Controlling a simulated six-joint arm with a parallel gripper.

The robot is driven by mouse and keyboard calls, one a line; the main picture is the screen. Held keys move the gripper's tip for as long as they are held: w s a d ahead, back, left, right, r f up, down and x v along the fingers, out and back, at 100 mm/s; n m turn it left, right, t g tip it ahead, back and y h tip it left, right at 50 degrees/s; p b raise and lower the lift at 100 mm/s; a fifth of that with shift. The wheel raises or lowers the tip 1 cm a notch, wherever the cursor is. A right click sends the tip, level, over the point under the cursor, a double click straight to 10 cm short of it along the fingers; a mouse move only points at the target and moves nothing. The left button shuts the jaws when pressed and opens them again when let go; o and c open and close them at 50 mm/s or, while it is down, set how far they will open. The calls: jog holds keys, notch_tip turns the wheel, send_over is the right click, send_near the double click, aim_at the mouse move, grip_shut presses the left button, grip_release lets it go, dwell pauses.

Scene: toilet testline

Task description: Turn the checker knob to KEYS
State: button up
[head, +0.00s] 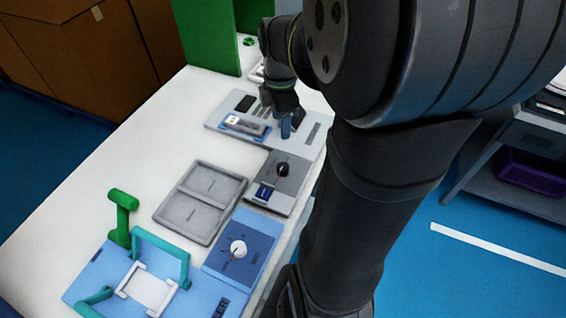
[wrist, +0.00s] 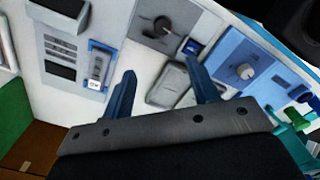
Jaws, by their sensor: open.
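A black round knob (head: 283,170) sits on a grey box with a small blue display (head: 264,192). In the wrist view the black knob (wrist: 162,24) is beyond the fingertips, near the top edge. A white knob (head: 238,249) with a red pointer mark is on a blue panel; it also shows in the wrist view (wrist: 247,71). Labels around both knobs are too small to read, so I cannot tell which is the checker's. My gripper (head: 286,128) is above the far grey panel, apart from both knobs. Its two blue fingers (wrist: 160,76) are spread with nothing between them.
A grey two-part tray (head: 182,222) lies left of the knob boxes. A blue fixture with teal handles (head: 160,247) and a green upright handle (head: 124,212) stand at the near left. A grey panel (head: 315,140) lies under my gripper. The white table's left side (head: 125,160) is clear.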

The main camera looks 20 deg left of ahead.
send_near(283, 166)
jog(key=shift+n, duration=0.4)
notch_tip(283, 166, down, 9)
jog(key=shift+s+r, duration=0.1)
jog(key=shift+r, duration=0.05)
jog(key=c, duration=1)
